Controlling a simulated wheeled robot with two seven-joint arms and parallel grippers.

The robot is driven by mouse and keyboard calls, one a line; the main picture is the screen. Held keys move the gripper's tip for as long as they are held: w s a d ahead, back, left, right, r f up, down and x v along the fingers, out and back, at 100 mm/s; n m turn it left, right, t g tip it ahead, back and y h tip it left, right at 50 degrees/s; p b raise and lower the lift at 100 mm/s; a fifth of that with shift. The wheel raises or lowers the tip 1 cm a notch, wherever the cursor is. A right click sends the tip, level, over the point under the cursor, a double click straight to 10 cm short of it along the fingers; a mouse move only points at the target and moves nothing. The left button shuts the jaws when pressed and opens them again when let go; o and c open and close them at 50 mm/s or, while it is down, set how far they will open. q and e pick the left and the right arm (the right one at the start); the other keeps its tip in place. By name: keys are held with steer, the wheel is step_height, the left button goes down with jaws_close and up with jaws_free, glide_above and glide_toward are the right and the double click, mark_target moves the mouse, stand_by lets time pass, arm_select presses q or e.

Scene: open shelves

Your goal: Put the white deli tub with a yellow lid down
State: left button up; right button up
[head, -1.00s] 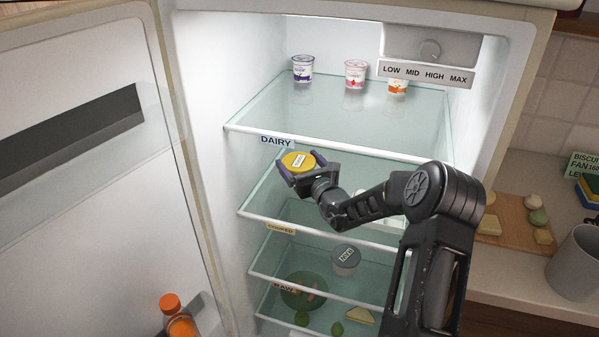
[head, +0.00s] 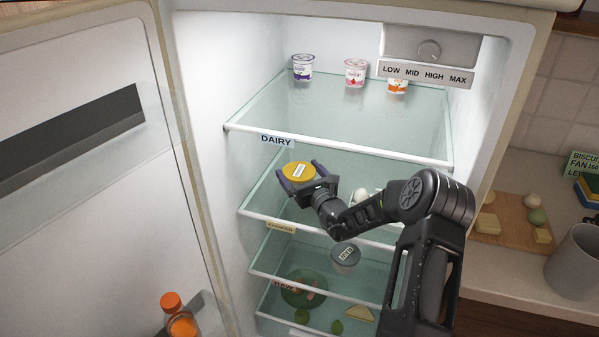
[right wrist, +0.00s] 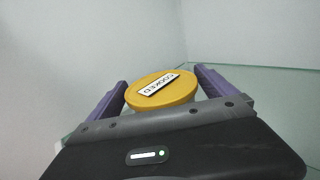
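The white deli tub with a yellow lid (head: 299,172) is over the front left of the middle shelf (head: 345,160), below the DAIRY shelf. It looks upright; its lid bears a label reading COOKED in the right wrist view (right wrist: 161,91). My right gripper (head: 302,177) is around the tub, one purple finger on each side. The fingers (right wrist: 160,88) look spread, with a narrow gap beside the lid on the right, so it appears open. The tub's base is hidden, so contact with the shelf cannot be seen. My left gripper is not in view.
Yogurt cups (head: 303,68) stand on the top shelf. White round items (head: 361,195) sit right of the tub, partly behind my arm. A grey-lidded tub (head: 346,256) is on the shelf below. The open fridge door (head: 80,200) bounds the left.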

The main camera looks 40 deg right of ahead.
steer(key=shift+o, duration=0.2)
steer(key=shift+r, duration=0.2)
steer(key=s, duration=0.4)
steer(key=s+a, duration=0.1)
steer(key=s, duration=0.3)
steer(key=s+a+b, duration=0.1)
steer(key=s, duration=0.3)
steer(key=shift+a, duration=0.1)
stand_by(1.4)
